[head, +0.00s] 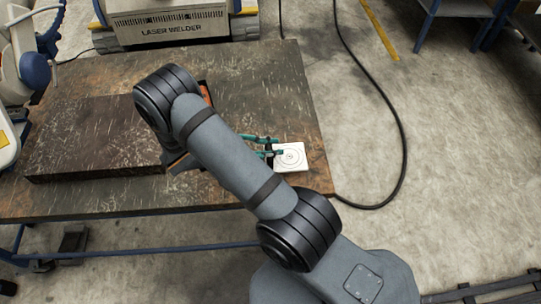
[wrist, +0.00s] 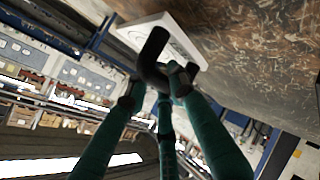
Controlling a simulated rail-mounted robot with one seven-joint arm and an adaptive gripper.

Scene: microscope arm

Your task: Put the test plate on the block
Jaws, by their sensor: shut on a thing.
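The test plate (head: 291,159) is a thin white square with a ring mark. In the head view it is at the right end of the table. My gripper (head: 270,147) has green fingers with black tips and is shut on the plate's left edge. In the wrist view the plate (wrist: 181,32) shows beyond the black fingertips (wrist: 168,72). I cannot tell whether it touches the table. The block (head: 95,128) is a wide, dark, scratched slab at the left of the table. My arm hides the block's right end.
The worn brown table (head: 255,75) is bare behind my arm and along its right side. A laser welder (head: 170,25) stands beyond its far edge. A white machine (head: 30,50) is at the far left. A black cable (head: 402,130) lies on the floor.

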